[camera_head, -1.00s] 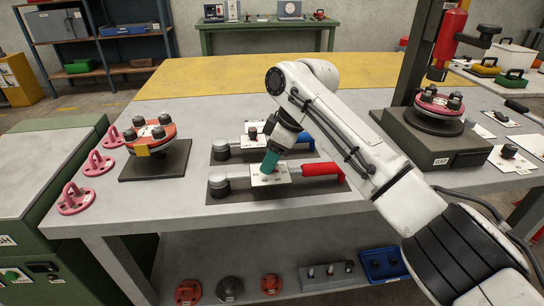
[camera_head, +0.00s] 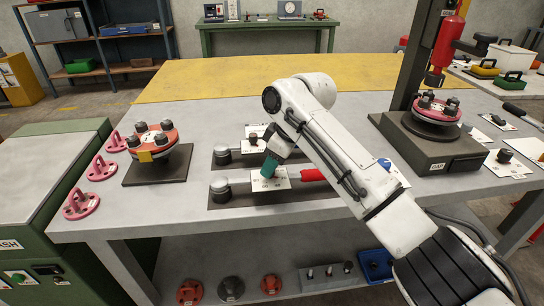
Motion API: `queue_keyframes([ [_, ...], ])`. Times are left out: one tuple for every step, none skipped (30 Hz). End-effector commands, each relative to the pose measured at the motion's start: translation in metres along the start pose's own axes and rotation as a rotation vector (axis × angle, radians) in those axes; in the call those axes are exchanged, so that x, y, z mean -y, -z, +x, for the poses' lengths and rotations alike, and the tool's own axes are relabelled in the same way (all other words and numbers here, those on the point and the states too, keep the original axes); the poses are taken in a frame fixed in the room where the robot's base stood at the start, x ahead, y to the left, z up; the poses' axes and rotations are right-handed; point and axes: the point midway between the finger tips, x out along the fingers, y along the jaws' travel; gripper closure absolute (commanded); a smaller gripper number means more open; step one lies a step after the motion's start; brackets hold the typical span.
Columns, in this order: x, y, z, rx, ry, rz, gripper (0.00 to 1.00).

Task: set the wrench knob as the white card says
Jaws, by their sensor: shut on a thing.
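A wrench with a red handle (camera_head: 313,175) and a round grey head (camera_head: 219,186) lies on the front dark mat of the bench. A white plate with small dark marks (camera_head: 284,184) sits at its middle. My teal-tipped gripper (camera_head: 268,170) points down onto this plate and is shut on the small knob there; fingers hide the knob and its setting. A second wrench with a blue end (camera_head: 384,164) lies behind, mostly covered by my arm; its small dark knob (camera_head: 252,138) shows. Which white card bears the setting, and its writing, I cannot tell.
A red flanged spool with dark studs (camera_head: 155,140) stands on a dark base at left, beside several pink ring-handled pieces (camera_head: 101,168). A pink flanged spool (camera_head: 437,108) sits on a dark block at right, under a red tool (camera_head: 448,40). The yellow back strip is clear.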

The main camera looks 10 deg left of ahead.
Motion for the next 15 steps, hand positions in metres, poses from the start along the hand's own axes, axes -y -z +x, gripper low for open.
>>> queue_keyframes([
  [0.0021, 0.0027, -0.0051, 0.000, -0.009, 0.032, 1.00],
  [0.0024, 0.0029, -0.0055, 0.000, -0.018, 0.054, 1.00],
  [0.0025, 0.0029, -0.0058, 0.000, -0.031, 0.086, 1.00],
  [0.0026, 0.0028, -0.0058, 0.001, -0.042, 0.112, 1.00],
  [0.0028, 0.0029, -0.0057, 0.001, -0.052, 0.137, 1.00],
  [0.0032, 0.0033, -0.0058, 0.000, -0.066, 0.170, 1.00],
  [0.0036, 0.0035, -0.0056, 0.000, -0.076, 0.195, 1.00],
  [0.0037, 0.0036, -0.0057, 0.000, -0.087, 0.220, 1.00],
  [0.0038, 0.0031, -0.0054, 0.001, -0.100, 0.255, 1.00],
  [0.0038, 0.0031, -0.0054, 0.001, -0.112, 0.280, 1.00],
  [0.0041, 0.0031, -0.0049, 0.002, -0.122, 0.303, 1.00],
  [0.0041, 0.0034, -0.0049, 0.001, -0.136, 0.335, 1.00],
  [0.0042, 0.0033, -0.0046, 0.001, -0.145, 0.359, 1.00],
  [0.0043, 0.0029, -0.0041, 0.001, -0.155, 0.382, 1.00],
  [0.0042, 0.0031, -0.0041, 0.001, -0.168, 0.412, 1.00],
])
